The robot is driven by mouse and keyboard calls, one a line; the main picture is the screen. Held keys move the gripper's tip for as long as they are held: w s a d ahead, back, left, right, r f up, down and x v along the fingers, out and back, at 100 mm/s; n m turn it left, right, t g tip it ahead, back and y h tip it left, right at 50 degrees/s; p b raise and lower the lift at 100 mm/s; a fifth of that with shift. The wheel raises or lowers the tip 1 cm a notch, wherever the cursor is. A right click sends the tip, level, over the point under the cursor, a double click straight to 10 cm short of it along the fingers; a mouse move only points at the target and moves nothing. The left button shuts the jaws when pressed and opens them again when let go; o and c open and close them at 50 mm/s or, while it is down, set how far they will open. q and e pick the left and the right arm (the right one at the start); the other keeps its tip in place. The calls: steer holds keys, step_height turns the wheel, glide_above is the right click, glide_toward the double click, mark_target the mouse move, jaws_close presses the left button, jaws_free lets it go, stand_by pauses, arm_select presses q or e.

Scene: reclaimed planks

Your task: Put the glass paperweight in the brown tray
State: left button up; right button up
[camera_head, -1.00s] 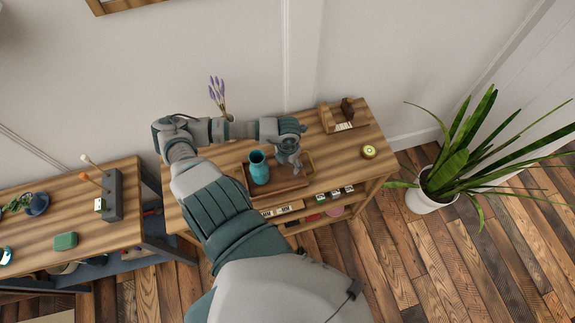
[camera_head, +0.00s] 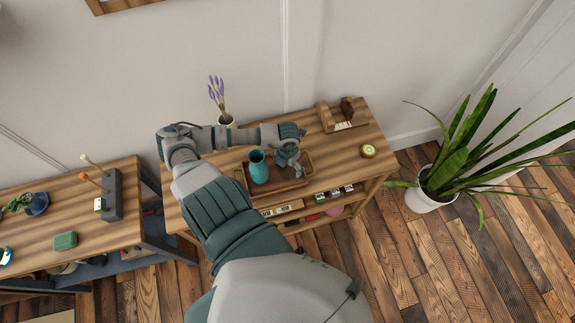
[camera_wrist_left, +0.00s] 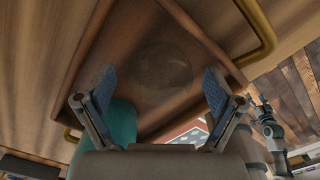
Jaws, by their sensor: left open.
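The brown tray (camera_head: 276,196) stands on the wooden shelf unit, and its corner and brass handle show in the left wrist view (camera_wrist_left: 262,45). A round, see-through shape that looks like the glass paperweight (camera_wrist_left: 161,66) lies on the tray floor in the left wrist view. I cannot make it out in the head view. My left gripper (camera_head: 297,168) is over the tray. In the left wrist view its fingers (camera_wrist_left: 160,88) are spread apart, with the paperweight beyond the gap and nothing held. My right gripper is not in view.
A teal vase (camera_head: 258,168) stands in the tray, close to the left gripper. A lavender pot (camera_head: 226,120), a wooden holder (camera_head: 327,118) and a green round object (camera_head: 368,151) are on the same top. The top's right part has free room. A potted plant (camera_head: 430,195) stands right.

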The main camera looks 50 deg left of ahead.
mark_target(288, 167)
arm_select(q)
steer(key=shift+r, duration=0.1)
step_height(288, 167, up, 12)
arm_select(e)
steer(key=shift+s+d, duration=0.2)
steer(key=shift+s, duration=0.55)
